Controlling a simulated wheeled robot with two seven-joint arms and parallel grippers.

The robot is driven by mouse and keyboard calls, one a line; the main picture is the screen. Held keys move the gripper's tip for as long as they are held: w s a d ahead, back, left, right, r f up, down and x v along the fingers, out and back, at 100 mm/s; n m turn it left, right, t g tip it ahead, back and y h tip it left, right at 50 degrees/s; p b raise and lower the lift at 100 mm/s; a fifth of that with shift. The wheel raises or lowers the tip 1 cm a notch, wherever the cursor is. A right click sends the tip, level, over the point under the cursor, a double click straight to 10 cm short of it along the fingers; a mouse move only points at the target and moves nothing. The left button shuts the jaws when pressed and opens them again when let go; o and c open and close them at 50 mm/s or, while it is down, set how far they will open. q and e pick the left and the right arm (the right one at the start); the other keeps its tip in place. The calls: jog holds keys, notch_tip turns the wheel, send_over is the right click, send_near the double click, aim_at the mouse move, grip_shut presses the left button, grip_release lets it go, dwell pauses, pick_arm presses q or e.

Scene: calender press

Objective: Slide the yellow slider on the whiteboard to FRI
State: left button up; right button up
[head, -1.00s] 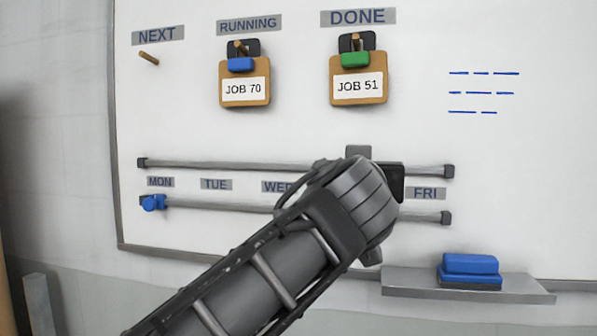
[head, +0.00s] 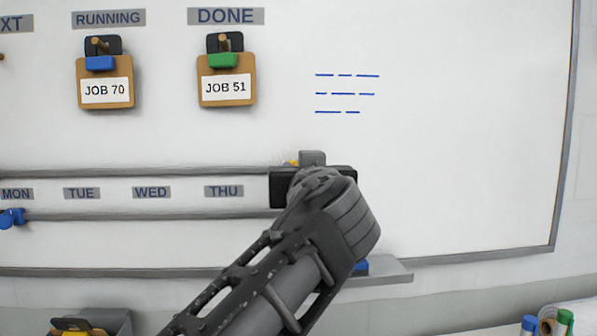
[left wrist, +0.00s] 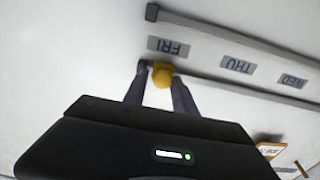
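The yellow slider (left wrist: 162,75) is on the upper rail, beside the FRI label (left wrist: 168,47) and close to the rail's end in the left wrist view, which is upside down. My left gripper (left wrist: 160,80) has its fingers on both sides of the slider and looks shut on it. In the head view only a sliver of the yellow slider (head: 292,163) shows behind my left gripper (head: 312,165), whose arm hides the FRI label and the right rail ends. My right gripper is not in view.
A blue slider (head: 12,218) sits on the lower rail (head: 130,216) at MON. Two job boards hang above, JOB 70 (head: 105,90) and JOB 51 (head: 226,87). A ledge (head: 390,273) with a mostly hidden blue eraser is below my arm.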

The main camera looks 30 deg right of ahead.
pick_arm(q)
jog(key=o, duration=0.3)
jog(key=shift+d, duration=0.1)
jog(key=b+v, duration=0.3)
jog(key=v, duration=0.5)
dwell(0.5)
